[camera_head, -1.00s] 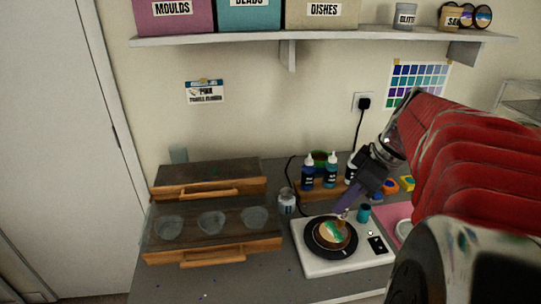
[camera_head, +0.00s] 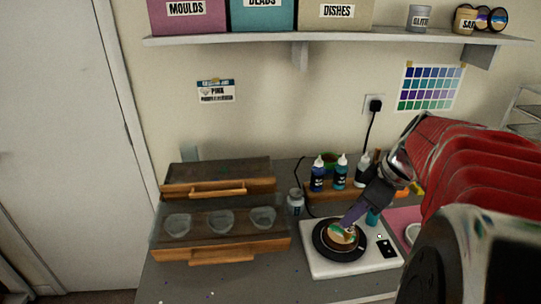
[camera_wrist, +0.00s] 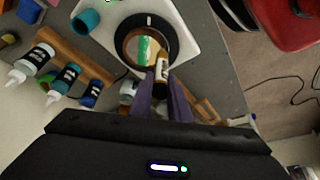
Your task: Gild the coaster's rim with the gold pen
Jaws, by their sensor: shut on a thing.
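The coaster (camera_head: 338,236), round with green, white and tan patches, lies on the black turntable (camera_head: 325,252) of a white unit. In the wrist view the coaster (camera_wrist: 138,52) sits inside the dark turntable ring (camera_wrist: 122,36). My gripper (camera_head: 349,221) reaches down to the coaster from the upper right. In the wrist view its purple fingers (camera_wrist: 161,100) are shut on the gold pen (camera_wrist: 161,68), which has a pale label. The pen's end overlaps the coaster's edge in the wrist view. I cannot tell whether its tip touches the rim.
Dropper bottles (camera_head: 340,172) stand in a wooden rack behind the turntable. A teal cup (camera_head: 373,217) stands close to my gripper. A drawer tray (camera_head: 190,240) with clear cups is at left. A small jar (camera_head: 295,202) stands between tray and turntable.

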